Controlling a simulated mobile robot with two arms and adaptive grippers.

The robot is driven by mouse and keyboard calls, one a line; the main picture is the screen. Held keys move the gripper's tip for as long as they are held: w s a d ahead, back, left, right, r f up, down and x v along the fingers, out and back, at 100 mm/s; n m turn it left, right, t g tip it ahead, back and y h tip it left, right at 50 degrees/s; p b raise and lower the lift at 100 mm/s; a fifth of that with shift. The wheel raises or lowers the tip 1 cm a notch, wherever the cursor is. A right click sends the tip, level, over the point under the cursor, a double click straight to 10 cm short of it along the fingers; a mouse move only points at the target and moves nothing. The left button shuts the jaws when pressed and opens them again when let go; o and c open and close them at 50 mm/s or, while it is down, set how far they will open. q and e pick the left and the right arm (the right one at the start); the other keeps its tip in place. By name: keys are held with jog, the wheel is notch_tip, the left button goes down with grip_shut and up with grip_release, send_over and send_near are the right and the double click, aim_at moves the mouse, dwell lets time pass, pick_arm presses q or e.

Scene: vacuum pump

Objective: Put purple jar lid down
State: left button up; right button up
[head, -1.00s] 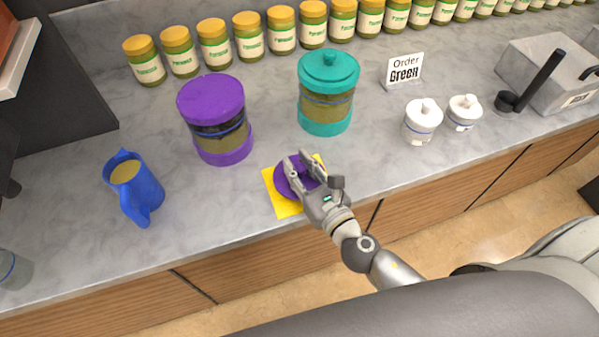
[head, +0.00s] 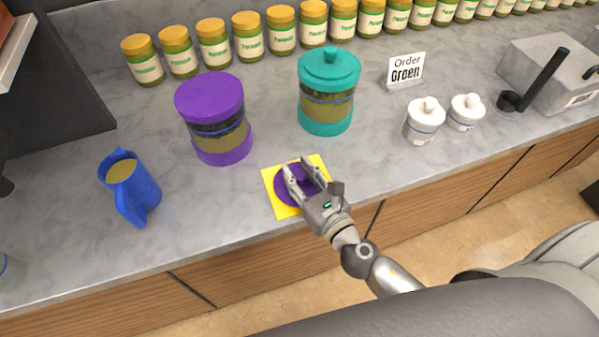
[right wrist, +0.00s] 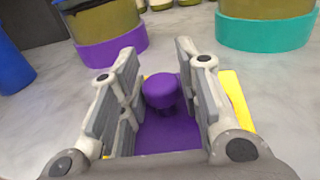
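The purple jar lid (head: 291,195) lies flat on a yellow square mat (head: 317,162) near the counter's front edge. In the right wrist view the lid (right wrist: 165,132) shows its round knob (right wrist: 161,90) standing between my fingers, with a gap on both sides. My right gripper (head: 300,170) is open around the knob, fingers low over the lid. The purple jar (head: 222,150) stands behind and left of the mat; its top looks purple in the head view. My left gripper is not in view.
A blue pitcher (head: 131,188) stands at the left. A teal jar (head: 327,112) with its lid on stands behind the mat. Two white jars (head: 424,118), an "Order Green" sign (head: 406,69) and a row of yellow-lidded jars (head: 248,36) stand farther off. Counter right of the mat is clear.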

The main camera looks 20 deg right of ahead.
jog(key=shift+o, duration=1)
jog(key=shift+f, duration=0.1)
jog(key=shift+r+p, duration=0.65)
jog(key=shift+r, duration=0.05)
jog(key=b+v, duration=0.6)
jog(key=v, duration=0.6)
jog(key=shift+f, duration=0.1)
